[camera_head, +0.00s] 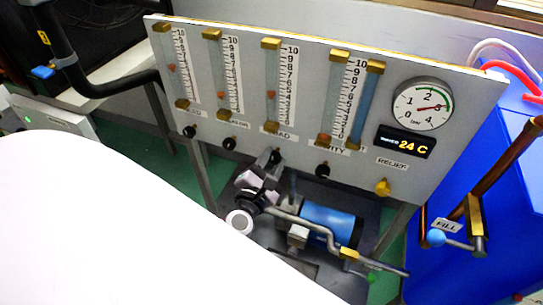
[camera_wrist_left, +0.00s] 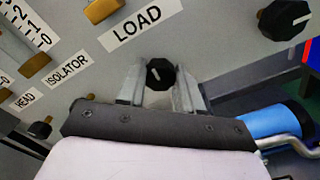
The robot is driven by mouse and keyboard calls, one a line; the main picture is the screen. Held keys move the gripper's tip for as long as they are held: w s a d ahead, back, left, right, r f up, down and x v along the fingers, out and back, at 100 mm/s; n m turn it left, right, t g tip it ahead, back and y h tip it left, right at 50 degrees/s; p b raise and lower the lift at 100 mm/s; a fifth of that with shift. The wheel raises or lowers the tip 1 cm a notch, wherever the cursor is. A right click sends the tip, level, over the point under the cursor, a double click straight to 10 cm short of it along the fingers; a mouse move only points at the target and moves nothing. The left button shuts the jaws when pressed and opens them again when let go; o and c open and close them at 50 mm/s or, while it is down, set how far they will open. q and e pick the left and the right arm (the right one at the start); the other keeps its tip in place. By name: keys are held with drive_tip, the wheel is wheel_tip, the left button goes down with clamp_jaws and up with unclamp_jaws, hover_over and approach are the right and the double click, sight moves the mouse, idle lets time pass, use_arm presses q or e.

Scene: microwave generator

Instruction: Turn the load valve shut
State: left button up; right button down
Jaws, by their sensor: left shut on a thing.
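The load valve is a black faceted knob (camera_wrist_left: 160,74) under the LOAD label (camera_wrist_left: 140,27) on the grey panel. A small pale mark shows on its face. In the head view the load knob (camera_head: 276,156) sits below the third gauge tube, partly covered by my gripper. My left gripper (camera_head: 268,165) reaches up to it from below. In the left wrist view its two metal fingers (camera_wrist_left: 160,84) stand on either side of the knob and are shut on it. My right gripper is not in view.
Other black knobs sit left and right, including one on the right (camera_head: 323,171). A brass relief knob (camera_head: 383,187) is further right. A blue cylinder (camera_head: 328,220) and pipework lie below the panel. A blue-balled fill lever (camera_head: 437,237) stands at the right.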

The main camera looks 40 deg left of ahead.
use_arm(q)
drive_tip(key=m+p, duration=0.2)
drive_tip(key=m, duration=0.2)
drive_tip(key=shift+r+m, duration=0.1)
drive_tip(key=shift+m, duration=0.2)
drive_tip(key=m+p, duration=0.3)
drive_tip(key=m, duration=0.3)
drive_tip(key=m+p, duration=0.1)
drive_tip(key=m, duration=0.2)
drive_tip(key=shift+p, duration=0.3)
drive_tip(key=shift+m+p, duration=0.4)
drive_tip(key=shift+m, duration=0.7)
drive_tip(key=shift+f+m, duration=0.25)
drive_tip(key=shift+m, duration=0.45)
drive_tip(key=o, duration=1)
drive_tip(key=shift+o, duration=0.2)
